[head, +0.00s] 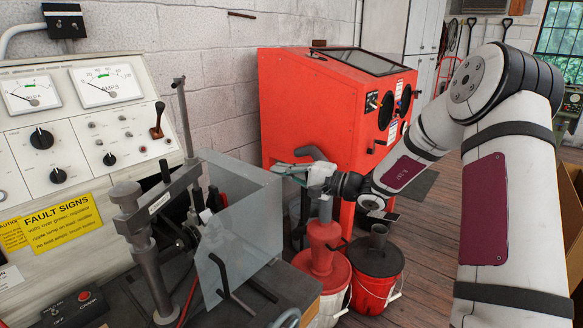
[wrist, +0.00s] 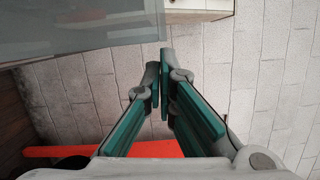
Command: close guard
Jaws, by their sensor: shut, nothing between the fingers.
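The guard (head: 243,238) is a clear grey, see-through panel at the test bench. It stands in front of the clamp and the parts at the bench, which show partly through it. My gripper (head: 283,170) is shut and empty at the guard's upper right corner; I cannot tell whether it touches. In the wrist view the green-padded fingertips (wrist: 164,62) meet, with nothing between them. A grey see-through panel, likely the guard (wrist: 75,28), fills the upper left there, beside and beyond the fingertips.
The bench console (head: 75,130) with gauges and knobs stands at the left. A red blasting cabinet (head: 310,105) stands behind my gripper. A red bucket (head: 378,275) and a red funnel-topped container (head: 322,255) stand on the floor below my forearm.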

